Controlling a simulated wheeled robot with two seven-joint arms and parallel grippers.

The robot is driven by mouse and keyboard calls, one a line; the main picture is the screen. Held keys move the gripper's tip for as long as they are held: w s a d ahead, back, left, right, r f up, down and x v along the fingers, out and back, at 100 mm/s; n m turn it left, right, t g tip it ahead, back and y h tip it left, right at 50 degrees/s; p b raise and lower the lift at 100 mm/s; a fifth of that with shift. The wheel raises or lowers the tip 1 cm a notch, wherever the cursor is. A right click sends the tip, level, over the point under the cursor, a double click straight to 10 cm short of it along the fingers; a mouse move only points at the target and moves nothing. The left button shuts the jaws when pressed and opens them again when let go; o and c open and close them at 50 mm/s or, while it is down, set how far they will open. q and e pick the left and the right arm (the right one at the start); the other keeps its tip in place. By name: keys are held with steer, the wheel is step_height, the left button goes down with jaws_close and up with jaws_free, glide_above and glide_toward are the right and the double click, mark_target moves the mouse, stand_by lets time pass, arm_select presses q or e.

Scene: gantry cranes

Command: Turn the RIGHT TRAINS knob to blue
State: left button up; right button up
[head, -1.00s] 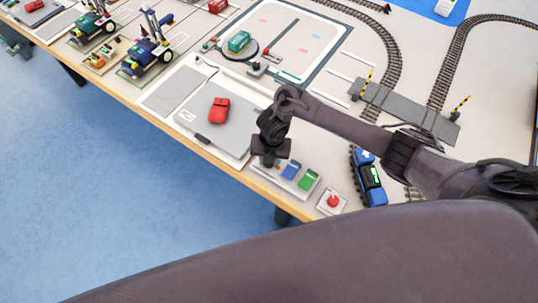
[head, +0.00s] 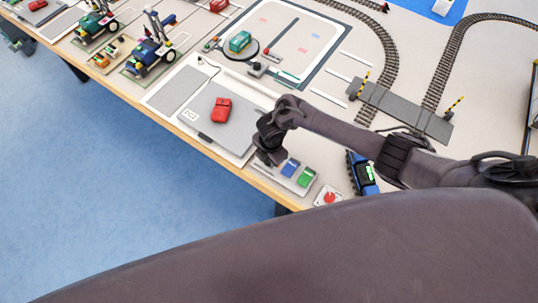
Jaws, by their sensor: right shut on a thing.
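My right gripper (head: 269,157) points down at the left end of a small grey control panel (head: 308,189) by the table's front edge. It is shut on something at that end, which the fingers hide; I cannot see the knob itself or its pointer. On the same panel, to the right of the gripper, are a blue block (head: 290,168) and a green block (head: 306,177). A blue train (head: 361,172) stands on the track to the right, partly behind my right arm. My left gripper is not in view.
A red button (head: 329,197) on a white plate sits right of the panel. A red car (head: 221,110) stands on a grey plate to the left. A level crossing (head: 400,108) lies behind my arm. Crane models (head: 154,50) stand at the far left.

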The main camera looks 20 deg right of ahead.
stand_by(0.3)
steer(key=o, duration=1)
steer(key=shift+c, duration=0.2)
steer(key=r, duration=0.8)
steer(key=shift+s+p, duration=0.2)
steer(key=shift+p, duration=0.15)
steer(key=shift+f, duration=0.1)
